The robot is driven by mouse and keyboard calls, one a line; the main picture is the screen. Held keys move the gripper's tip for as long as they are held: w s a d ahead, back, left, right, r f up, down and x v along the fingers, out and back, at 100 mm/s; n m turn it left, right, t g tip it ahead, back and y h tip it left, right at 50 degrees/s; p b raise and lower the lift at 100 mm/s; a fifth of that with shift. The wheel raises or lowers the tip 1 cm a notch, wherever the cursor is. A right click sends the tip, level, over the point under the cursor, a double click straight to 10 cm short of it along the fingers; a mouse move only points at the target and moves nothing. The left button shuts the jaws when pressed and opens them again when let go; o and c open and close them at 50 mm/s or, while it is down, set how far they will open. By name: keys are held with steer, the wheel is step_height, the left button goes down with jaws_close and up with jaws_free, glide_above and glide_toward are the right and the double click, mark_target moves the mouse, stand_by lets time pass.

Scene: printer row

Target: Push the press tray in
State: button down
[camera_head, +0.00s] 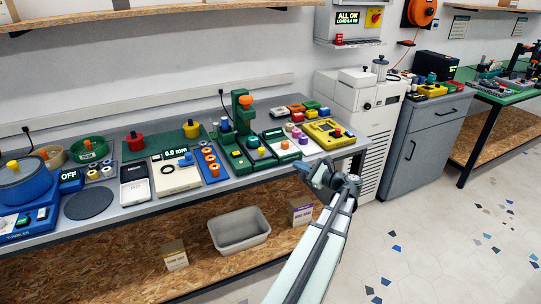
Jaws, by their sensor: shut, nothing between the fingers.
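A green press (241,108) with an upright column and an orange knob stands on the workbench, left of my gripper. Low green units with coloured buttons, a nearer one (258,152) and one to its right (283,146), sit beside its base. I cannot tell which part is the press tray or how far it sticks out. My gripper (312,172) is shut and empty at the bench's right front edge, right of the press and the green units. It appears apart from them. The fingertips are small and partly hidden by my wrist.
The workbench (165,202) is crowded: a yellow device (328,134), a blue row of orange rings (211,162), a scale and a blue tumbler (25,188). A grey bin (239,230) is on the shelf below. A white machine (362,105) stands right; floor there is open.

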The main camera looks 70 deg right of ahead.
steer(key=m, duration=0.5)
glide_toward(266, 155)
steer(key=w, duration=0.2)
steer(key=w+r, duration=0.1)
steer(key=w, duration=0.1)
steer(key=w+r, duration=0.1)
steer(key=w, duration=0.2)
steer(key=shift+d+r, duration=0.1)
steer(key=shift+d, duration=0.3)
steer(key=w+d, duration=0.2)
steer(key=shift+w+d, duration=0.25)
steer(key=shift+d, duration=0.1)
steer(key=shift+a, duration=0.1)
